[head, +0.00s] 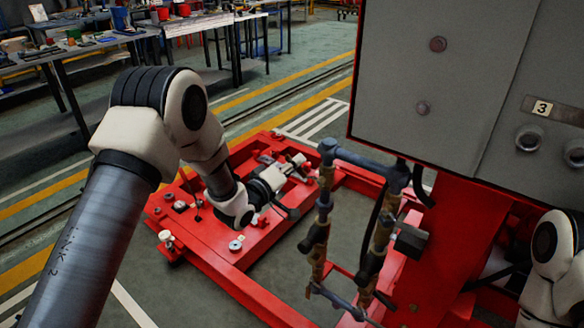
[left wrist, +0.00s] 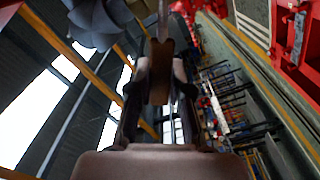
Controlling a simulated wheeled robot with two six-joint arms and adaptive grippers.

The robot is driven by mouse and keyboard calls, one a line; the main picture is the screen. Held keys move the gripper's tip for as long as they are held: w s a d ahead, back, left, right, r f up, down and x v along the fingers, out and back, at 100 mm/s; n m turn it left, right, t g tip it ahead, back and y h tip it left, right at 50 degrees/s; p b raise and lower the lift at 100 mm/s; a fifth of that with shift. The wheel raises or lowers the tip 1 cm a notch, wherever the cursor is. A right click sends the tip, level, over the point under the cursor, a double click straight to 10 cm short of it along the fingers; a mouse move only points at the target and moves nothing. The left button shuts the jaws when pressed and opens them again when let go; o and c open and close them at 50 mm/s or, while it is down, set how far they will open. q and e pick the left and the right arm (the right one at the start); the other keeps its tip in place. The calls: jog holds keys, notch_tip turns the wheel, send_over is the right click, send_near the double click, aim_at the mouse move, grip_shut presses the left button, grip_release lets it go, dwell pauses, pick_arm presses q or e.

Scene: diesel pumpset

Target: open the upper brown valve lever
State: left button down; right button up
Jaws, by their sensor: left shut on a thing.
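The pipe assembly (head: 322,205), with blue-grey fittings and brass-brown sections, stands beside the grey cabinet in the head view. My left gripper (head: 302,167) reaches its upper left part from the left. In the left wrist view the two fingers of my left gripper (left wrist: 160,84) are closed around a flat brown lever (left wrist: 160,72), which lies between the fingertips. The lever is too small and partly hidden in the head view to tell its exact angle. My right gripper is out of view; only part of my right arm shows at the right edge.
A red steel frame (head: 225,262) lies on the floor under my left arm. The large grey cabinet (head: 440,75) on a red support blocks the right side. Cluttered workbenches (head: 100,42) stand at the back left. Open floor with yellow lines lies between.

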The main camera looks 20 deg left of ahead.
aim_at(304, 171)
pick_arm(q)
jog(key=m, duration=0.1)
jog(key=d+r+m, duration=0.1)
jog(key=r+m, duration=0.1)
jog(key=shift+s+d+m, duration=0.25)
jog(key=shift+m, duration=0.15)
jog(key=m, duration=0.1)
jog(key=d+r+m, duration=0.1)
jog(key=shift+s+d+m, duration=0.2)
jog(key=shift+s+m, duration=0.05)
jog(key=shift+m, duration=0.15)
jog(key=shift+s+d+r+m+b, duration=0.1)
jog(key=shift+s+d+m+b, duration=0.15)
jog(key=shift+d+m, duration=0.5)
jog(key=shift+s+d+r+m+b, duration=0.15)
jog(key=shift+d+m+b, duration=0.15)
jog(key=shift+m, duration=0.8)
jog(key=shift+s+d+r+m+b, duration=0.1)
jog(key=shift+s+d+m+b, duration=0.1)
jog(key=shift+d+m, duration=0.55)
jog(key=shift+a, duration=0.2)
jog(key=c, duration=1)
grip_release()
jog(key=shift+c, duration=0.2)
jog(key=shift+s, duration=0.1)
jog(key=v, duration=1.1)
jog(key=shift+s, duration=0.35)
jog(key=shift+a, duration=0.1)
